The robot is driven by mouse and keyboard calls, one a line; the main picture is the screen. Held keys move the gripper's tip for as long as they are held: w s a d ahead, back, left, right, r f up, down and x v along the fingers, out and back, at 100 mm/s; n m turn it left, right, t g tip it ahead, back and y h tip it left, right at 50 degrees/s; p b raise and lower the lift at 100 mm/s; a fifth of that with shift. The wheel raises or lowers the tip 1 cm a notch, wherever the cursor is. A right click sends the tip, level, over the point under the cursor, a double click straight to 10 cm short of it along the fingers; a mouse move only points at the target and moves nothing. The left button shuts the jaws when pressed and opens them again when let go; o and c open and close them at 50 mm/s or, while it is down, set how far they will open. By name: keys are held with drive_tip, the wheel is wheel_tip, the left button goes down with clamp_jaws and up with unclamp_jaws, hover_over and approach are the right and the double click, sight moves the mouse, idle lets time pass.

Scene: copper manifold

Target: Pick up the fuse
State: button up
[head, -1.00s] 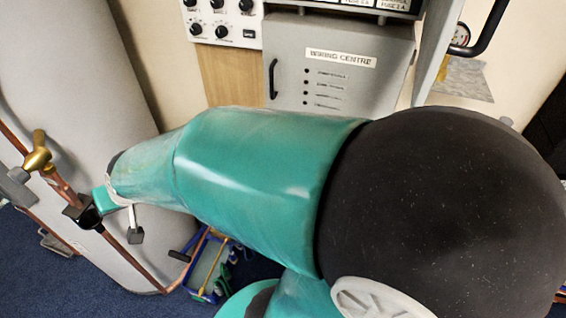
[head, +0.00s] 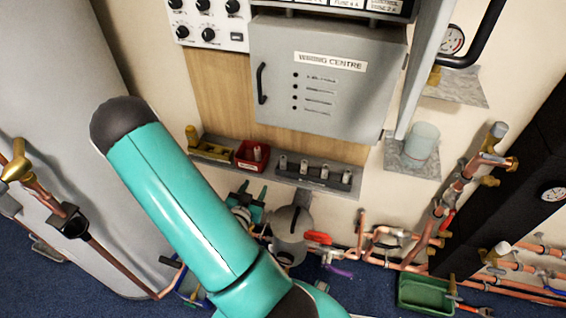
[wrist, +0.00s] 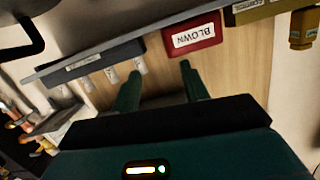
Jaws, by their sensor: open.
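Several small pale cylinders that look like fuses (head: 304,166) stand in a dark rack (head: 315,182) on a grey shelf below the wiring centre. They also show in the wrist view (wrist: 112,75), left of my fingers. A red bin (head: 252,163) marked BLOWN (wrist: 193,36) sits left of the rack, with a pale cylinder in it. I cannot tell which fuse the task means. My gripper (head: 252,191) is open and empty, below the shelf and under the red bin. In the wrist view its two fingers (wrist: 158,80) are apart, with wooden board behind them.
The grey wiring centre box (head: 325,80) hangs above the shelf. A brass part (head: 208,148) is left of the red bin. A clear cup (head: 421,142) stands on a right-hand shelf. Copper pipes (head: 400,240) run at the lower right. A grey tank (head: 50,100) fills the left.

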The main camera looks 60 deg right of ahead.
sight(282, 163)
drive_tip(key=s+d, duration=0.1)
drive_tip(key=d, duration=0.2)
drive_tip(key=s+d+h, duration=0.1)
drive_tip(key=d, duration=0.2)
drive_tip(key=s+d+h, duration=0.1)
drive_tip(key=d, duration=0.2)
drive_tip(key=shift+s+d+r+n+g, duration=0.2)
drive_tip(key=shift+s+n+g, duration=0.05)
drive_tip(key=shift+n+g, duration=0.05)
drive_tip(key=d, duration=0.5)
drive_tip(key=shift+w+d+r, duration=0.15)
drive_tip(key=shift+w+r, duration=0.05)
drive_tip(key=shift+r, duration=0.05)
clamp_jaws()
